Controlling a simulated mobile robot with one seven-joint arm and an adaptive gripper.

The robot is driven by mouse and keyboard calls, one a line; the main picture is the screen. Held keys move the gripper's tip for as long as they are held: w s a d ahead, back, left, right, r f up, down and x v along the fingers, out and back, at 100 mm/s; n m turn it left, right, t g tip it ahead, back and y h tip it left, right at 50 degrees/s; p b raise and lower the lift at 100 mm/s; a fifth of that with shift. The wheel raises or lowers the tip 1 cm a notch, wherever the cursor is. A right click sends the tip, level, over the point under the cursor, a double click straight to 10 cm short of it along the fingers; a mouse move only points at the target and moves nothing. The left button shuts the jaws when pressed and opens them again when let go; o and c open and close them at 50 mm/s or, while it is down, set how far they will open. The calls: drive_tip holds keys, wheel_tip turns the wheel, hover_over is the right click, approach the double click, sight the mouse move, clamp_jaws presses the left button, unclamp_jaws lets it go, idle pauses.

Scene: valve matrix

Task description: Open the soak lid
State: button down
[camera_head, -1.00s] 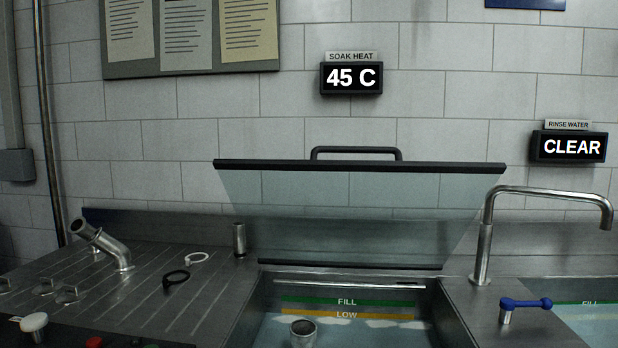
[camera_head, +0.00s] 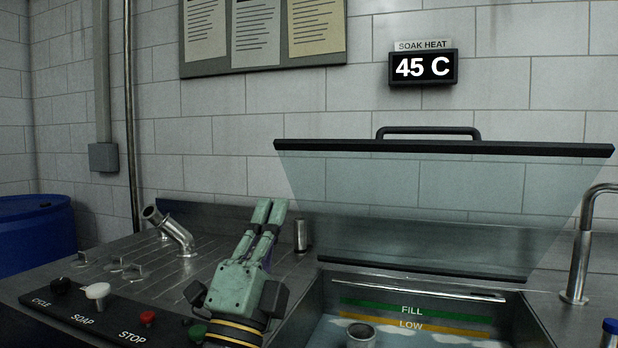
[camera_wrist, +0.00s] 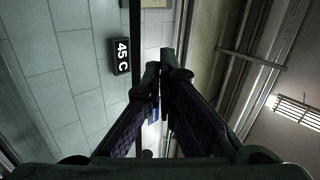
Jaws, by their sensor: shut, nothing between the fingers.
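The soak lid (camera_head: 430,200) is a clear panel with a black top bar and a black handle (camera_head: 428,132). It stands raised, tilted up at the back of the soak basin (camera_head: 335,325), whose water and FILL and LOW marks show below it. My gripper (camera_head: 271,206) is at the left of the basin, over the drainboard, fingers pointing up and shut with nothing between them. It is apart from the lid, to its left. The wrist view shows the two fingers (camera_wrist: 166,62) close together at the tips, and part of the wall.
A bent metal pipe (camera_head: 172,232) and a short metal cylinder (camera_head: 302,236) stand on the drainboard. A button panel (camera_head: 110,320) is at the front left. A faucet (camera_head: 580,250) rises right of the basin. A metal cup (camera_head: 361,335) sits in the basin. A blue barrel (camera_head: 35,230) stands far left.

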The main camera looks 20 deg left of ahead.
drive_tip(key=w+f+m+h, duration=0.1)
drive_tip(key=w+f, duration=0.1)
drive_tip(key=p, duration=0.7)
approach(312, 146)
drive_tip(key=shift+m+g, duration=0.3)
drive_tip(key=shift+g, duration=0.1)
drive_tip(key=x, duration=0.6)
drive_tip(key=shift+s+d+r, duration=0.15)
drive_tip(key=shift+s+r, duration=0.15)
drive_tip(key=shift+r, duration=0.1)
drive_tip(key=shift+w, duration=0.15)
drive_tip(key=shift+w+r, duration=0.1)
